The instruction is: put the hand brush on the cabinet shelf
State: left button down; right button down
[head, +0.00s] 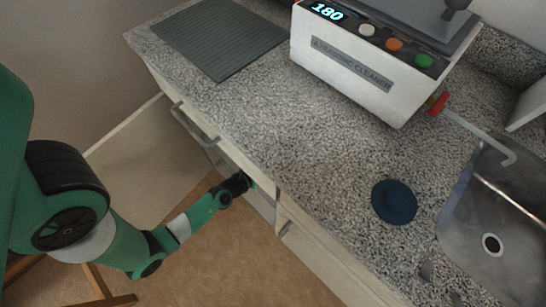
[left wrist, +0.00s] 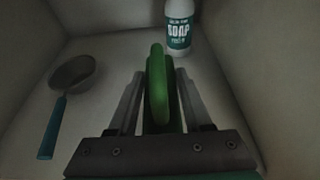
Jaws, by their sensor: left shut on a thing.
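My left gripper (head: 246,182) reaches into the open cabinet compartment under the counter in the head view. In the left wrist view its two fingers (left wrist: 160,75) are shut on a green hand brush (left wrist: 157,88). The brush stands up between the fingers and its far end points into the compartment. I see it nearly end-on, so its bristles are hidden. The pale cabinet shelf (left wrist: 105,75) lies beneath it. I cannot tell whether the brush touches the shelf. My right gripper is not in view.
On the shelf, a white soap bottle (left wrist: 179,25) stands at the back, and a dark round-headed utensil with a teal handle (left wrist: 53,125) lies at left. Compartment walls are close on both sides. The granite counter (head: 290,125) overhangs the arm, with an ultrasonic cleaner (head: 350,75) on it.

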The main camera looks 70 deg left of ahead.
pick_arm(q)
jog(key=shift+w+a+f, duration=0.1)
jog(key=shift+w+f, duration=0.35)
jog(key=shift+f, duration=0.15)
notch_tip(320, 180, down, 3)
jog(key=b, duration=0.3)
jog(key=shift+f+b, duration=0.2)
jog(key=shift+b, duration=0.2)
jog(key=shift+r, duration=0.2)
jog(key=c, duration=0.8)
grip_release()
jog(key=shift+f, duration=0.15)
jog(key=o, duration=0.5)
jog(key=shift+c, duration=0.2)
